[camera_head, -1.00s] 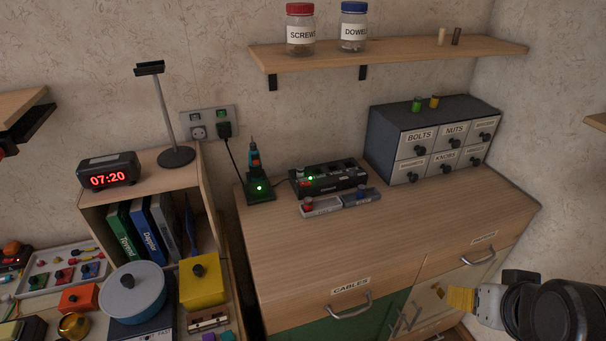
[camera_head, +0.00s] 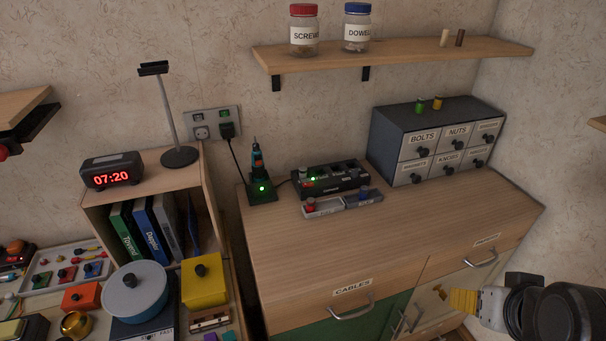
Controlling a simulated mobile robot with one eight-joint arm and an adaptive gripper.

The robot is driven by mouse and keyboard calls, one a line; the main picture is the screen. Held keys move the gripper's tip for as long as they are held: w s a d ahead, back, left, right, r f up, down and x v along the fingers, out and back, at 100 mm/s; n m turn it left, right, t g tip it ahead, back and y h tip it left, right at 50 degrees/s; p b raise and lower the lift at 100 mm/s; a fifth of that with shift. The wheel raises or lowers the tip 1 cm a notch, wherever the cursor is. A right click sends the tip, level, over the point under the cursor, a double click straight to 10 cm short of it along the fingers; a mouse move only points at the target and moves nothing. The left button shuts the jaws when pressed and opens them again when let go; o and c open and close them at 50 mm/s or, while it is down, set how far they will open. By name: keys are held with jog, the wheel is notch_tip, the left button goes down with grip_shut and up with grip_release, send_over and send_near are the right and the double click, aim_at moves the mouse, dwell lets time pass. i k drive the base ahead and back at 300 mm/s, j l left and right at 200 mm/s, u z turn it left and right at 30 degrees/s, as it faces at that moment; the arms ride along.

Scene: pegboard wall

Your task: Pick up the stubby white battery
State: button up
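A small pale, whitish cylinder (camera_head: 303,172) shows at the left end of the black charger (camera_head: 334,188) on the wooden cabinet; it may be the stubby white battery, but it is too small to be sure. A small cream cylinder (camera_head: 445,38) also stands upright on the wall shelf. My gripper (camera_head: 456,300), with yellow fingertips, is at the lower right, in front of the cabinet and well apart from the charger. The view does not show whether its fingers are apart.
Grey trays (camera_head: 342,206) holding a red and a blue piece lie before the charger. A screwdriver in a lit stand (camera_head: 262,190) is left of it. A drawer unit (camera_head: 435,140) stands at the right. The cabinet top (camera_head: 400,225) in front is clear.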

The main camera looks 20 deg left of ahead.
aim_at(303, 169)
jog(key=i+j+u, duration=0.1)
jog(key=j+u, duration=0.15)
jog(key=u, duration=0.15)
jog(key=i+j+u, duration=0.1)
jog(key=j+u, duration=0.25)
jog(key=l, duration=0.1)
